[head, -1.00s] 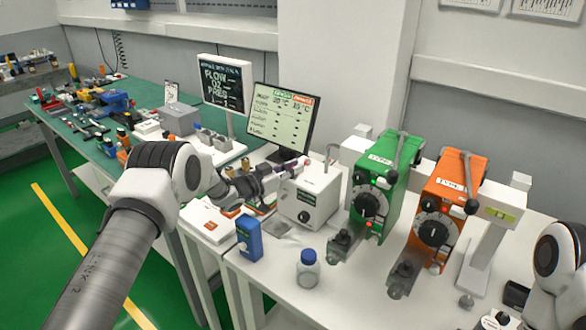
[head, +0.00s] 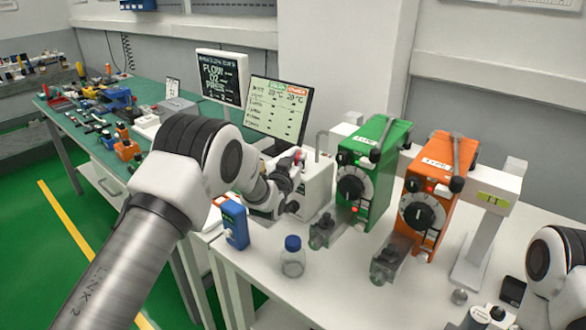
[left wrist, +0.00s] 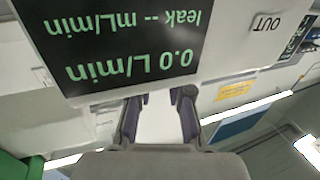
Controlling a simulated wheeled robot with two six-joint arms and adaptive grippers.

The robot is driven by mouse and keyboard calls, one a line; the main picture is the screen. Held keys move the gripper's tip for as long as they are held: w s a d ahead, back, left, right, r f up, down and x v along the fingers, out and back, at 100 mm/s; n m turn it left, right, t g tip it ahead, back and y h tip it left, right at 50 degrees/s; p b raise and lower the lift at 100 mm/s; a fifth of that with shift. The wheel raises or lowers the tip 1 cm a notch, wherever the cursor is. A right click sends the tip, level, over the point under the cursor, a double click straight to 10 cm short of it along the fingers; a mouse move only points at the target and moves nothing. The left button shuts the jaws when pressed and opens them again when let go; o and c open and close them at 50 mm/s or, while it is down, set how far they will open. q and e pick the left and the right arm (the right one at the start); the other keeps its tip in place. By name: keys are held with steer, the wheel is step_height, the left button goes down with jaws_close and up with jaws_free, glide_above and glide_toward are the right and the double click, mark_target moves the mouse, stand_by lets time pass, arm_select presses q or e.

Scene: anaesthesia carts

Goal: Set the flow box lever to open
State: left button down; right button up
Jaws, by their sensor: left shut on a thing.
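The flow box, a white case (head: 318,184), stands on the white bench left of the green vaporizer, its front partly behind my left wrist. My left gripper (head: 296,165) is at its upper left, by a small red part (head: 299,155). In the left wrist view, a dark display (left wrist: 125,45) appears upside down, reading 0.0 L/min and leak -- mL/min, beside an OUT label. The fingers of my left gripper (left wrist: 158,108) stand apart with a pale part between them and a dark round end at the right fingertip. The gripper is shut on what seems the lever, mostly hidden.
Green (head: 374,170) and orange (head: 436,195) vaporizers stand to the right. A blue-capped bottle (head: 292,258) and a blue box (head: 235,222) are near the front edge. A monitor (head: 279,110) stands behind.

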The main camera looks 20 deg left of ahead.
arm_select(q)
steer(key=shift+w+d+f+n+y+b, duration=0.15)
steer(key=shift+d+n+y+b, duration=0.2)
steer(key=shift+y, duration=0.25)
steer(key=shift+s+d+f+n+y+b, duration=0.1)
steer(key=shift+d+n+y+b, duration=0.15)
steer(key=shift+n+y, duration=0.3)
steer(key=shift+a, duration=0.1)
steer(key=c, duration=1.1)
jaws_free()
steer(key=shift+o, duration=0.2)
steer(key=shift+w, duration=0.15)
steer(key=s, duration=0.7)
steer(key=shift+s+d, duration=0.2)
steer(key=shift+d, duration=0.1)
